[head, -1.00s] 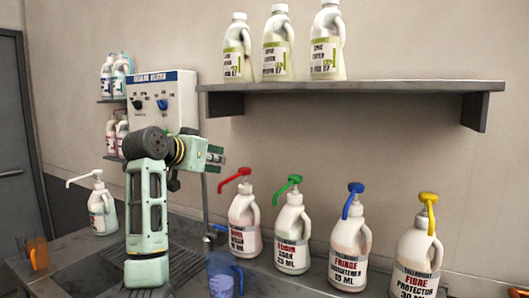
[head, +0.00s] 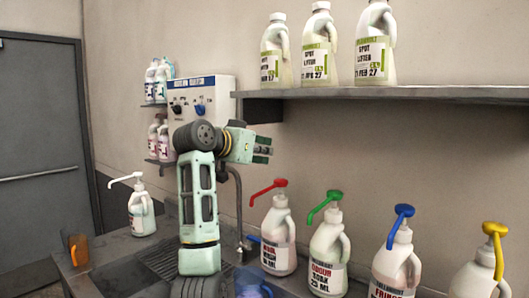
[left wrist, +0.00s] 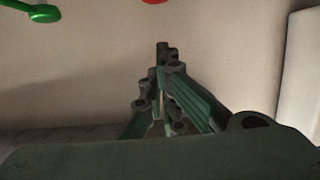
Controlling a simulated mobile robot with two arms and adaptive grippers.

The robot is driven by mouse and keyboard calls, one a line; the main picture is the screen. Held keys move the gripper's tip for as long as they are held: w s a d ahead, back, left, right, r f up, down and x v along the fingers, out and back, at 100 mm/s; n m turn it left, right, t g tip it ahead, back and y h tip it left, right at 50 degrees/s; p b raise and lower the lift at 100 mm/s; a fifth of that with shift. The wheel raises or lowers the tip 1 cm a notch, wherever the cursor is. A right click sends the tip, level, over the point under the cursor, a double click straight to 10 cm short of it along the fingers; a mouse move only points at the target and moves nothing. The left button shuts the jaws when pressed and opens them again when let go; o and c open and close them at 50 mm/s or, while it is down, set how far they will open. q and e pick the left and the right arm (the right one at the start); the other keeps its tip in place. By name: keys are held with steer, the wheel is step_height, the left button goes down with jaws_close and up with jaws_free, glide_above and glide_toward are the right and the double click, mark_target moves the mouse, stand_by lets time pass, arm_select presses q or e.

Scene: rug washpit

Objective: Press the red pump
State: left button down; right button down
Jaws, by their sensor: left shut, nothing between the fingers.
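The red pump (head: 268,188) tops a white bottle (head: 279,242) on the counter, its spout pointing left. A bit of red at the top edge of the left wrist view (left wrist: 154,1) appears to be part of it. My left gripper (head: 268,150) is shut and empty. In the head view it appears just above the red pump, apart from it; the depth between them is hard to tell. Its closed fingers also show in the left wrist view (left wrist: 164,50). My right gripper is in neither view.
To the right stand bottles with a green pump (head: 326,203), a blue pump (head: 401,221) and a yellow pump (head: 495,242). A shelf (head: 400,93) with white bottles hangs above. A white pump bottle (head: 139,210) and an orange cup (head: 77,250) stand left.

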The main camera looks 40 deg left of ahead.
arm_select(q)
steer(key=p, duration=0.3)
glide_above(279, 181)
steer(key=shift+w+a+f, duration=0.1)
steer(key=shift+w+f, duration=0.2)
steer(key=shift+f, duration=0.45)
step_height(279, 181, down, 3)
steer(key=shift+s+r, duration=0.1)
steer(key=shift+s, duration=0.05)
steer(key=shift+s+f, duration=0.1)
steer(key=shift+f, duration=0.6)
